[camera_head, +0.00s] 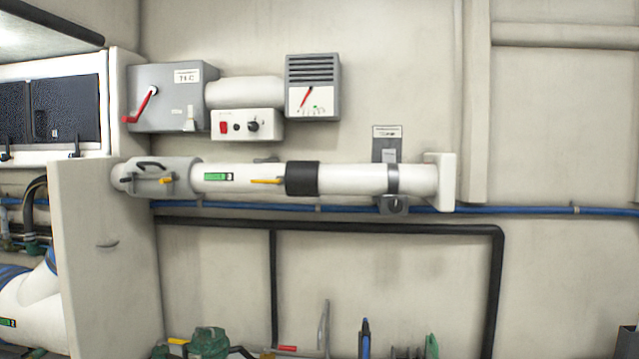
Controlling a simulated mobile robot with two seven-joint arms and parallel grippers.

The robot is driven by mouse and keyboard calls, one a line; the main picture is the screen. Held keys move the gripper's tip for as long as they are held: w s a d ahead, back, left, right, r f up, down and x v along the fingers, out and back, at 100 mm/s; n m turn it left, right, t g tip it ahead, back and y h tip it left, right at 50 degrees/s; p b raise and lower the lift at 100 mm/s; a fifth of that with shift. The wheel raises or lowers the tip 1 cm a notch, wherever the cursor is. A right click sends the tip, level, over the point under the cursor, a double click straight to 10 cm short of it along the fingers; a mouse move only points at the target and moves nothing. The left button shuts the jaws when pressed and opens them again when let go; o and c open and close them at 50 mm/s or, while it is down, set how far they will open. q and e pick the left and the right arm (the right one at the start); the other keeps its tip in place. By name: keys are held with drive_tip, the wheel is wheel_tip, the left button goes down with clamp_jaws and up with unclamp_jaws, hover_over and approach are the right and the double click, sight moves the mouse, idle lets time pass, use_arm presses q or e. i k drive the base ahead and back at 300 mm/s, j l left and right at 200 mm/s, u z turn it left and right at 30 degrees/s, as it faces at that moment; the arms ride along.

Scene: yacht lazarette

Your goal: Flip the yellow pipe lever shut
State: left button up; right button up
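A white horizontal pipe (345,179) runs along the wall. A thin yellow lever (266,181) lies flat along its front, just left of a black collar (302,179). A shorter yellow handle (166,180) sits on the grey fitting (182,178) at the pipe's left end. Another small yellow piece (178,341) shows low at the bottom edge. I cannot tell from this view whether any of them is open or shut. Neither of my grippers is in view.
Above the pipe hang a grey box with a red lever (165,98), a white switch box (247,124) and a gauge box (313,87). A white partition (108,255) stands at left. A black pipe (390,227) runs below. Green-handled and red-handled fittings line the bottom.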

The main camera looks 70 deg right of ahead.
sight(280, 181)
drive_tip(key=z, duration=1.75)
